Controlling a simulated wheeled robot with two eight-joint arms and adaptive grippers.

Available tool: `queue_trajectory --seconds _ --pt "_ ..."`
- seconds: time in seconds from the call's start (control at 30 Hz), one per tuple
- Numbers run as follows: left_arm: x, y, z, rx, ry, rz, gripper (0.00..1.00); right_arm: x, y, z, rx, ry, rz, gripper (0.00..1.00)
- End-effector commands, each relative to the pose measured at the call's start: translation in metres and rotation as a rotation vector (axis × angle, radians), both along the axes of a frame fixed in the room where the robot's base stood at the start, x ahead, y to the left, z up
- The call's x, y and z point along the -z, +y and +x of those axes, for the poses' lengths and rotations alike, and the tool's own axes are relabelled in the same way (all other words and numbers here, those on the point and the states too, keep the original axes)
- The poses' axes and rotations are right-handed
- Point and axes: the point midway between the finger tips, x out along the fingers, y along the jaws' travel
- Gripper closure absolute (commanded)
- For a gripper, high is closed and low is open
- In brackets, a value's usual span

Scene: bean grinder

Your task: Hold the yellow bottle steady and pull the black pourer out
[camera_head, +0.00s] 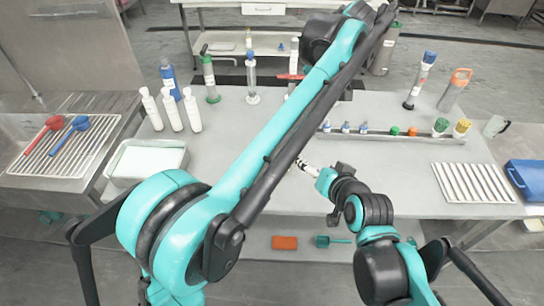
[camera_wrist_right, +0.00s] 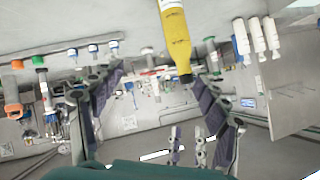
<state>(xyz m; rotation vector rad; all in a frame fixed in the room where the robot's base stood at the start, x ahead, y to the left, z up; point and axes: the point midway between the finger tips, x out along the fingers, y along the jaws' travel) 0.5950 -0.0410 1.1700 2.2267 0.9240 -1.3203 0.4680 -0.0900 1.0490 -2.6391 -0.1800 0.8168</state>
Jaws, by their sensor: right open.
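My right gripper (camera_head: 308,167) reaches in over the front of the table, partly hidden by my left arm. In the right wrist view, its two padded fingers (camera_wrist_right: 158,105) stand wide apart with nothing between their tips. The yellow bottle (camera_wrist_right: 176,38) with a white label is beyond them at the top of that view, neck pointing down in the picture. A small dark piece shows at its neck; I cannot tell if it is the black pourer. In the head view, I cannot make out the bottle. My left arm crosses the head view; its fingers are not clear.
White bottles (camera_head: 171,109) and a blue bottle (camera_head: 169,79) stand at the table's left. A white tray (camera_head: 148,160) is in front of them. A rack of small items (camera_head: 395,133) and a slatted rack (camera_head: 473,183) are on the right.

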Motion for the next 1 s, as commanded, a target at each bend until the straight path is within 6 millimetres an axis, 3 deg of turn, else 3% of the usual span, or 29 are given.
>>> queue_trajectory --seconds 0.1,0.3,0.43,0.57,0.67,0.77,0.87,1.0 --pt "0.000 0.000 0.000 0.000 0.000 0.000 0.66 -0.039 0.046 0.046 0.023 -0.138 0.235 0.25" --pt "0.000 0.000 0.000 0.001 0.000 0.000 0.66 -0.096 0.102 0.100 0.084 -0.323 0.670 0.25" --pt "0.000 0.000 0.000 0.001 0.000 0.000 0.66 -0.118 0.126 0.121 0.133 -0.413 0.962 0.25" --pt "0.000 0.000 0.000 0.001 0.000 0.000 0.66 -0.125 0.140 0.134 0.196 -0.480 1.259 0.25" --pt "0.000 0.000 0.000 0.001 0.000 0.000 0.66 -0.116 0.146 0.139 0.262 -0.511 1.500 0.25" --pt "0.000 0.000 0.000 0.001 0.000 0.000 0.66 -0.093 0.146 0.139 0.348 -0.522 1.751 0.25" --pt "0.000 0.000 0.000 0.001 0.000 0.000 0.66 -0.054 0.142 0.137 0.464 -0.510 2.016 0.25" --pt "0.000 0.000 0.000 0.001 0.000 0.000 0.66 0.019 0.135 0.127 0.662 -0.484 2.358 0.25"
